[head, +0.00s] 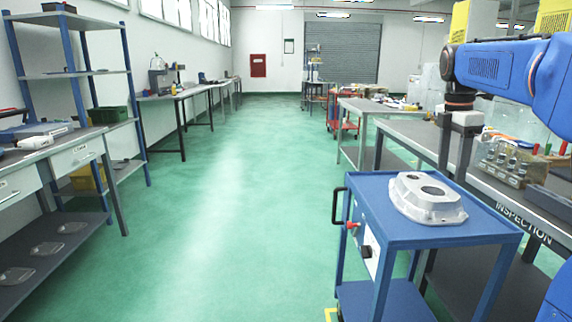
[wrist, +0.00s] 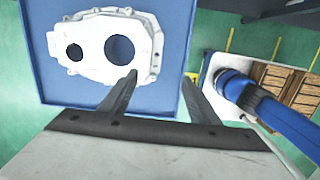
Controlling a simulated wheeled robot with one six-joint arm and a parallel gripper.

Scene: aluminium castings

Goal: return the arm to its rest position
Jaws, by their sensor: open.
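My blue arm reaches in from the right in the head view, with my gripper (head: 454,168) pointing down beside the inspection bench. In the wrist view my gripper (wrist: 160,82) has its two fingers apart, with nothing between them. An aluminium casting (head: 428,197) with round openings lies on top of the blue cart (head: 385,215). The casting (wrist: 75,45) also shows in the wrist view, beyond the left finger. The gripper appears above the cart and apart from the casting.
The inspection bench (head: 525,212) on the right holds several small metal parts. A grey bench (head: 370,108) stands behind it. Shelving (head: 75,74) and a workbench (head: 60,153) line the left. The green floor (head: 225,190) between is clear.

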